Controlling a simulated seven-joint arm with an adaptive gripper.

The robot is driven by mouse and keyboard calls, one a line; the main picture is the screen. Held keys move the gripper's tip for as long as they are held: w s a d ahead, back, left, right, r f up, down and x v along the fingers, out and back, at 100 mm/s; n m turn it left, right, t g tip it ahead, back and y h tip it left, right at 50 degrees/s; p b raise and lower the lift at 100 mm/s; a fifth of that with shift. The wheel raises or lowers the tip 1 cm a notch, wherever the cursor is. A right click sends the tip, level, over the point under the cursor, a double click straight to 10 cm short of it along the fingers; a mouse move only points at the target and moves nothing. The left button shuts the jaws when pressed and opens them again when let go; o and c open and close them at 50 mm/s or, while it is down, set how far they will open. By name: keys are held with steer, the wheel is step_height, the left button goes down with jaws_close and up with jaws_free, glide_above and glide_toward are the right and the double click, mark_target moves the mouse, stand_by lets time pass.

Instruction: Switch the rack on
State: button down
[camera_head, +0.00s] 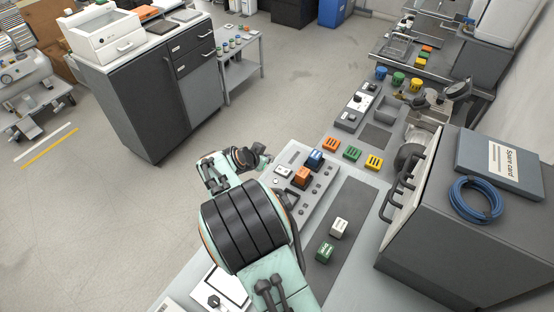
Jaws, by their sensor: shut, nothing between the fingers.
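A light grey panel (318,193) lies on the bench in the middle of the view. It carries an orange module (302,176), a blue module (315,158), a small white switch-like plate (283,172) and several dark round holes. I cannot tell for sure which unit is the rack or how its switch is set. A second grey unit (357,103) with dark knobs stands farther back. My gripper (264,160) is small in view, shut and empty, by the panel's far left edge. I cannot tell whether it touches the panel. My arm hides the panel's near left part.
Orange (330,144), green (352,153) and yellow (374,162) blocks lie behind the panel. White (339,227) and green (325,251) blocks lie on a dark strip. A large dark box (455,225) with handles, a blue coil (475,199) on top, bounds the right. Floor at left is open.

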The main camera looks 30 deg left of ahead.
steer(key=shift+a+v, duration=0.2)
steer(key=shift+v, duration=1.2)
